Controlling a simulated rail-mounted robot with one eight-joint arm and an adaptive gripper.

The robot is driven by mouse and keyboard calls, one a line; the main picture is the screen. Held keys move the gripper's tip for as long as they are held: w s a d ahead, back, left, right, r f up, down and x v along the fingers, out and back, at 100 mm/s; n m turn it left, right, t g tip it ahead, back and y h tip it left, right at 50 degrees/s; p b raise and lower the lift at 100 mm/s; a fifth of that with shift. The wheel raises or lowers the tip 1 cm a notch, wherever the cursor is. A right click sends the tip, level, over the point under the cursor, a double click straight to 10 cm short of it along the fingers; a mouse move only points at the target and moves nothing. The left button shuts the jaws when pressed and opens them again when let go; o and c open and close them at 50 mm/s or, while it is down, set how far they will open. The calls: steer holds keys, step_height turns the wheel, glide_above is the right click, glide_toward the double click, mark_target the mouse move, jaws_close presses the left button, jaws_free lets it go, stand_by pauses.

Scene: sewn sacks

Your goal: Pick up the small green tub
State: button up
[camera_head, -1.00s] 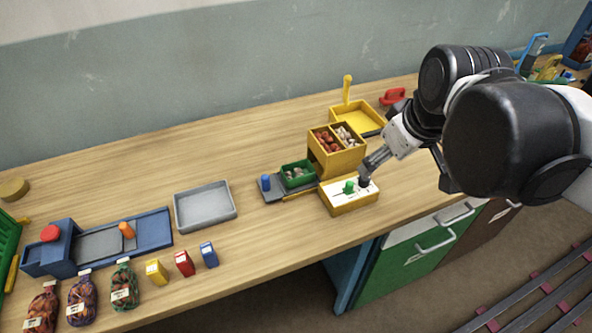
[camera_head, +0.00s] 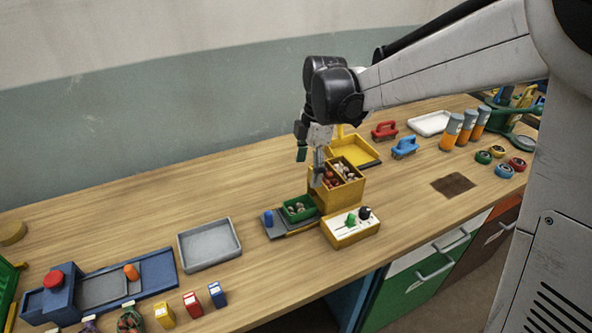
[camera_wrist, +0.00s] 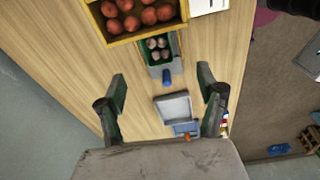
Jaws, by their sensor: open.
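The small green tub (camera_head: 299,208) sits on a dark grey plate in front and to the left of the yellow two-part bin. It holds several whitish, onion-like pieces. In the wrist view the tub (camera_wrist: 143,55) lies above the gap between my fingers, beside the yellow bin. My gripper (camera_head: 311,172) points down near the yellow bin, above and behind the tub. In the wrist view my gripper (camera_wrist: 168,92) has its two fingers wide apart with nothing between them.
The yellow bin (camera_head: 337,203) stands tall right beside the tub. A yellow control box (camera_head: 352,234) with a green knob is in front. A blue peg (camera_head: 268,218) rises left of the tub. A grey tray (camera_head: 210,262) lies further left, with bare table around it.

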steer(key=a+f+n, duration=0.1)
glide_above(300, 206)
steer(key=s, duration=0.3)
step_height(300, 206, down, 9)
steer(key=shift+w+r, duration=0.15)
steer(key=shift+r, duration=0.05)
steer(key=shift+a+f+p, duration=0.1)
steer(key=shift+f+p, duration=0.35)
steer(key=shift+f, duration=2.2)
steer(key=c, duration=1.4)
steer(key=shift+r, duration=0.15)
